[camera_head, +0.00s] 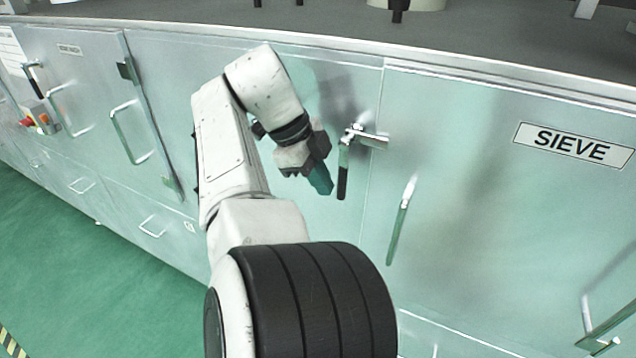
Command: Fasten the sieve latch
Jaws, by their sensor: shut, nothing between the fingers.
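The sieve latch (343,172) is a metal lever with a black grip, mounted at the seam left of the door labelled SIEVE. Its handle hangs down, and a metal bar (371,139) at its top reaches right across the seam onto the sieve door (480,220). My gripper (321,182) is shut and empty, just left of the latch handle, with its teal fingertips pointing down and right. Whether the fingertips touch the handle or the panel cannot be told. The sieve door looks flush with the panel beside it.
A vertical pull handle (402,222) stands out from the sieve door, right of the latch. More cabinet handles (130,134) and a red button box (36,119) are at the left. A dark worktop (480,35) runs above. Green floor (90,270) is clear at the lower left.

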